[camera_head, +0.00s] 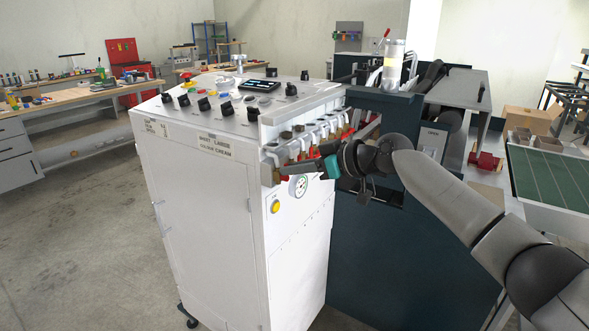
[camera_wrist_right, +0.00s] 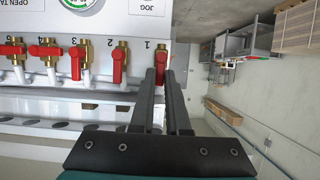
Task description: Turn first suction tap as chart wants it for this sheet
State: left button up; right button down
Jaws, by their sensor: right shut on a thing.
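A row of suction taps with red handles and brass bodies runs along the side of the white cabinet (camera_head: 215,200). In the right wrist view, the first tap (camera_wrist_right: 161,59), marked 1, is at the right end of the row, its red handle upright in the picture. My right gripper (camera_wrist_right: 160,82) is shut on this handle; the fingers hide its lower part. In the head view my right gripper (camera_head: 290,171) reaches to the near end of the row. The second tap's handle (camera_wrist_right: 118,65) is also upright; the fourth tap's handle (camera_wrist_right: 46,51) lies crosswise. My left gripper is out of view.
A round gauge (camera_head: 301,185) and a yellow button (camera_head: 275,207) sit below the taps. Label plates (camera_head: 214,146) on the cabinet show "LARGE" and "CREAM". Knobs and a small display (camera_head: 260,86) are on top. A dark blue machine body (camera_head: 385,250) stands close at the right.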

jog(key=c, duration=0.9)
grip_release()
jog(key=shift+d, duration=0.1)
jog(key=v, duration=1.5)
jog(key=shift+r, duration=0.1)
